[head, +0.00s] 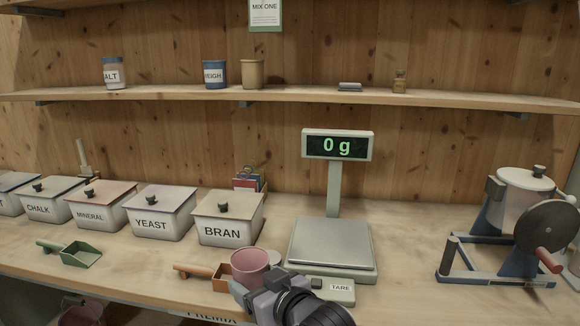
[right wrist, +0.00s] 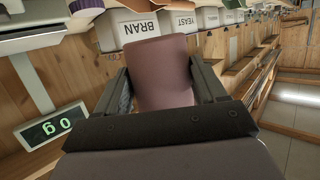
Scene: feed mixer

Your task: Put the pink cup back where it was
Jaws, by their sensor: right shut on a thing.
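The pink cup (head: 250,262) is upright in the head view, near the front edge of the counter, with its open rim facing up. My right gripper (head: 268,283) is shut on it. In the right wrist view the cup (right wrist: 160,72) sits between the two fingers, one along each side. The cup overlaps the orange scoop in the head view, and I cannot tell its exact height above the counter. My left gripper is not in view.
A scale (head: 333,244) reading 0 g stands right of the cup. The BRAN box (head: 228,218) and other lidded boxes line the left. An orange scoop (head: 218,278) and a green scoop (head: 78,254) lie in front. A hand-cranked mixer (head: 525,215) stands right. The shelf (head: 300,95) has free gaps.

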